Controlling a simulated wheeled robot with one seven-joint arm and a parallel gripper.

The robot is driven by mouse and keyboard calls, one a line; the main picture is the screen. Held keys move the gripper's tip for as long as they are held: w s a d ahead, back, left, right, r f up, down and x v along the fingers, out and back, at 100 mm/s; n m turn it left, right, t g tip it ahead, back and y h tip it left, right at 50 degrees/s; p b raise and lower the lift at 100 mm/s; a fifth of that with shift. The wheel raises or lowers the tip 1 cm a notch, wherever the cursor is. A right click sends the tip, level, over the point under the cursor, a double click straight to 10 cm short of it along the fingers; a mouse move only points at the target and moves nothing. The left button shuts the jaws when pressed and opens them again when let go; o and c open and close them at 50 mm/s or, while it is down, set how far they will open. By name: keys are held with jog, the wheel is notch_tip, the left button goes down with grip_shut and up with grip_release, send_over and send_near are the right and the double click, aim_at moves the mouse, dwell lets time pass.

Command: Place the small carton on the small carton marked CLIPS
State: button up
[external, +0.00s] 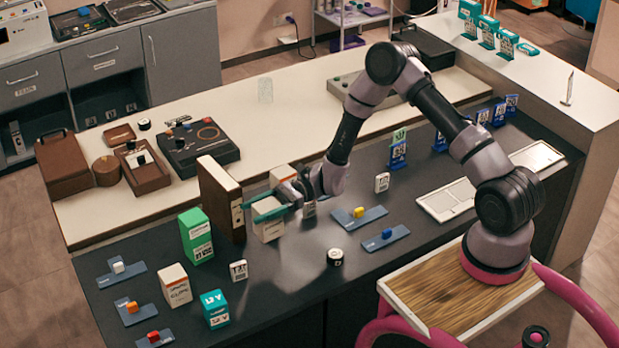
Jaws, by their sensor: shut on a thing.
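My gripper (264,205) is shut on a small white carton (268,228), its teal fingers on either side of the carton's upper part. The carton is upright beside the brown binder; I cannot tell whether its base touches the dark counter. Another white carton with an orange top (282,175) stands just behind the gripper, partly hidden. A white carton with reddish lettering (175,285) stands upright at the front left, apart from the gripper. I cannot read CLIPS for sure on any carton.
A tall brown binder (222,200) stands close left of the gripper. A green carton (196,236), a teal box (215,309) and a small white tag block (238,270) stand around the front left.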

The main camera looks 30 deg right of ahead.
jog(key=a+r, duration=0.3)
jog(key=a, duration=0.6)
jog(key=a+r+t, duration=0.1)
jog(key=a+r, duration=0.2)
jog(key=a, duration=0.7)
jog(key=a+r, duration=0.4)
jog(key=a, duration=0.5)
jog(key=shift+m, duration=0.3)
jog(key=shift+w+a+f, duration=0.1)
jog(key=shift+a+f, duration=0.1)
jog(key=shift+f, duration=2.3)
jog(key=shift+a+f, duration=0.2)
jog(key=shift+f, duration=2.3)
jog(key=shift+f, duration=0.15)
jog(key=o, duration=1.4)
jog(key=shift+d, duration=0.15)
jog(key=d, duration=1.1)
jog(key=shift+d, duration=0.35)
